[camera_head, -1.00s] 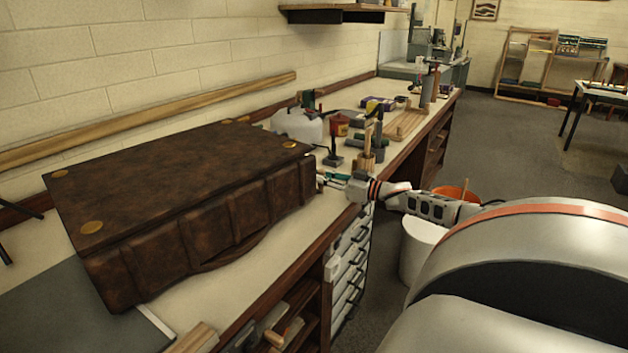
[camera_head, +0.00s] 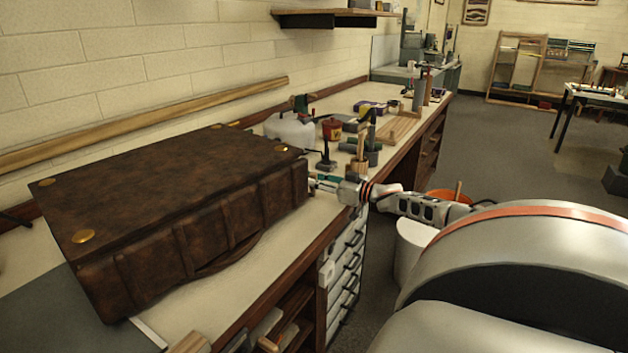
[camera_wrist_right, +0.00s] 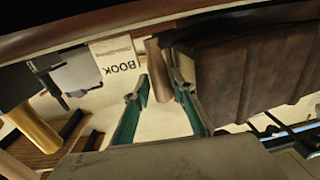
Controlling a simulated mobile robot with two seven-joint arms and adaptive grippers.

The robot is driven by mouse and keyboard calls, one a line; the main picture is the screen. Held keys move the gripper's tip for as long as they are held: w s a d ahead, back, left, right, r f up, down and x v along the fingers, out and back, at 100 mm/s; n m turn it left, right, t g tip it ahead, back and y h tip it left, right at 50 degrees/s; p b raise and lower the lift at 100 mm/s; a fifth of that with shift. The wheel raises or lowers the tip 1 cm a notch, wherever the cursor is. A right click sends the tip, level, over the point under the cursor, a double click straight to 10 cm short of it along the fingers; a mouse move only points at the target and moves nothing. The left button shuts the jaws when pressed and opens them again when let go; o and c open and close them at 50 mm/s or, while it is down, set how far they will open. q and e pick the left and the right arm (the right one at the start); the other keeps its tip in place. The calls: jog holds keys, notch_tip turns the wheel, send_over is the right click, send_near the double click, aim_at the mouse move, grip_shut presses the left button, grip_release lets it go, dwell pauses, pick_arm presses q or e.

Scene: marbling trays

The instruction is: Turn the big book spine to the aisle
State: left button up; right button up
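The big brown leather book (camera_head: 170,190) lies flat on the bench, with brass studs on its top cover. Its long ribbed side, which looks like the spine, faces the aisle. A curved flap shows low on that side. My right gripper (camera_head: 325,183) is at the book's far right end. My left gripper is not clearly in view.
A white card marked BOOK (camera_wrist_right: 117,62) lies by the fingers. Beyond the book stand a white jug (camera_head: 290,131), a red pot (camera_head: 332,128) and several tools. A grey mat (camera_head: 45,310) lies at the near left. A white bucket (camera_head: 410,245) stands in the aisle.

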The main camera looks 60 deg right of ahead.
jog(key=shift+s+d+f, duration=0.1)
jog(key=shift+s, duration=0.75)
jog(key=shift+s+d+f, duration=0.1)
jog(key=shift+s, duration=0.7)
jog(key=shift+s+d+r, duration=0.1)
jog(key=shift+s+d, duration=0.1)
jog(key=shift+s, duration=1.25)
jog(key=shift+s+d, duration=0.2)
jog(key=shift+s, duration=1.2)
jog(key=shift+s+d+r, duration=0.1)
jog(key=shift+s+d, duration=0.1)
jog(key=shift+s, duration=1.25)
